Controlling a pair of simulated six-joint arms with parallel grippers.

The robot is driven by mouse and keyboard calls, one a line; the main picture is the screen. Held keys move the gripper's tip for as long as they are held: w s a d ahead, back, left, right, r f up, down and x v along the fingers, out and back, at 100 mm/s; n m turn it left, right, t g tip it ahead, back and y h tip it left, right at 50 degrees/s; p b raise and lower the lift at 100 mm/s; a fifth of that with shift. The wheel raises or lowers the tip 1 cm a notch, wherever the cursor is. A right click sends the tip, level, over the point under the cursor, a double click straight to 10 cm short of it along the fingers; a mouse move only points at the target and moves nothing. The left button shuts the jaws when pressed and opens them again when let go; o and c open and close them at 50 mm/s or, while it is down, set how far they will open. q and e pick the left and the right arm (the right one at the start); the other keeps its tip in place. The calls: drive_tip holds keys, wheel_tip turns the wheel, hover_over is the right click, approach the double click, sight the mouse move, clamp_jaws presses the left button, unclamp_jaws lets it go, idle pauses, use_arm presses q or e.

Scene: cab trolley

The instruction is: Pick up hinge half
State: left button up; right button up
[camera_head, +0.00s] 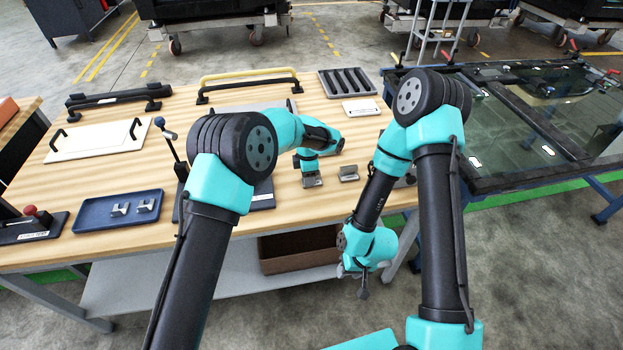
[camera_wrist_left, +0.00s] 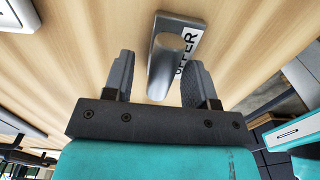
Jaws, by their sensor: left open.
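My left gripper (camera_head: 310,169) points down at the wooden table. In the left wrist view its two dark fingers (camera_wrist_left: 160,78) are open, one on each side of a grey metal hinge half (camera_wrist_left: 165,62). This piece has a rounded barrel, a flat plate and a partly hidden white label with black letters. In the head view a grey metal piece (camera_head: 312,181) lies right under the left gripper. A similar grey piece (camera_head: 348,173) lies just to its right. My right gripper (camera_head: 359,279) hangs by the table's front edge; its fingers are too small to read.
A blue tray (camera_head: 92,218) with two metal parts stands at the left front. A white panel with black handles (camera_head: 98,141), yellow and black bars (camera_head: 250,76) and a slotted dark tray (camera_head: 347,80) lie farther back. A glass-topped frame (camera_head: 520,150) stands at the right.

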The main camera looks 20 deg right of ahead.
use_arm(q)
drive_tip(key=shift+c, duration=0.3)
clamp_jaws()
drive_tip(key=shift+r, duration=0.1)
drive_tip(key=shift+r, duration=0.5)
wheel_tip(320, 180, up, 2)
drive_tip(key=shift+s+r, duration=0.15)
drive_tip(key=shift+r, duration=0.1)
drive_tip(key=s+a+r, duration=0.1)
drive_tip(key=s+a, duration=0.3)
drive_tip(key=s, duration=1.1)
drive_tip(key=shift+r, duration=0.2)
drive_tip(key=shift+a, duration=0.1)
